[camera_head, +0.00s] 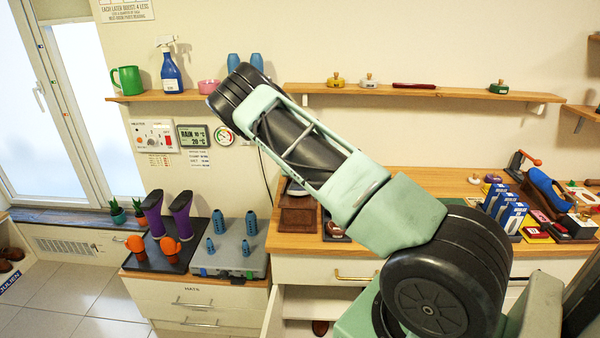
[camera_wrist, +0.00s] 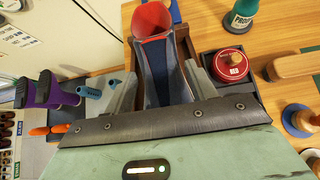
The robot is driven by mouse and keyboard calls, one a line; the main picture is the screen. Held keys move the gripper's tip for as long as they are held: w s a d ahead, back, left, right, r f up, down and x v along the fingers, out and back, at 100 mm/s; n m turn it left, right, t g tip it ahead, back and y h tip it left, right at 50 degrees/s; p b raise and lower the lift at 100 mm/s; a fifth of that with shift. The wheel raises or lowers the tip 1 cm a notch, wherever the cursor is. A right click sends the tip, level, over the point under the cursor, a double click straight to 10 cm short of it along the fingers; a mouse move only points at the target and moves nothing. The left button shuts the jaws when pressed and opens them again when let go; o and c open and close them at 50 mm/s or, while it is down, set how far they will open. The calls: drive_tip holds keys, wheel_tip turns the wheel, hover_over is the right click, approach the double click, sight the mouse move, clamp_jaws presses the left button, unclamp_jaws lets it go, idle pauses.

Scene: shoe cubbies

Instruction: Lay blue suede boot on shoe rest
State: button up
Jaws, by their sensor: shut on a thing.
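In the wrist view, the blue boot (camera_wrist: 160,70), with a red lining at its open top, is between the two grey fingers of my gripper (camera_wrist: 163,88). The gripper is shut on it. The boot's lower part is hidden by the gripper body. Brown wood (camera_wrist: 186,42) shows just behind and beside the boot; I cannot tell whether they touch. In the head view, a brown wooden stand (camera_head: 297,212) is on the counter, partly behind my arm, and may be the shoe rest.
A red-lidded tin (camera_wrist: 232,66) in a dark tray and a green bottle (camera_wrist: 241,16) stand close right of the boot. Purple boots (camera_head: 181,214) and blue shoe trees (camera_head: 250,223) stand left on a lower cabinet. Blue boxes (camera_head: 507,208) crowd the counter's right.

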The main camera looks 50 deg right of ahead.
idle(0.3)
drive_tip(key=o, duration=1.2)
drive_tip(key=shift+f, duration=0.1)
drive_tip(key=b+v, duration=0.4)
drive_tip(key=v, duration=1.3)
drive_tip(key=shift+r, duration=0.2)
drive_tip(key=shift+s+a, duration=0.1)
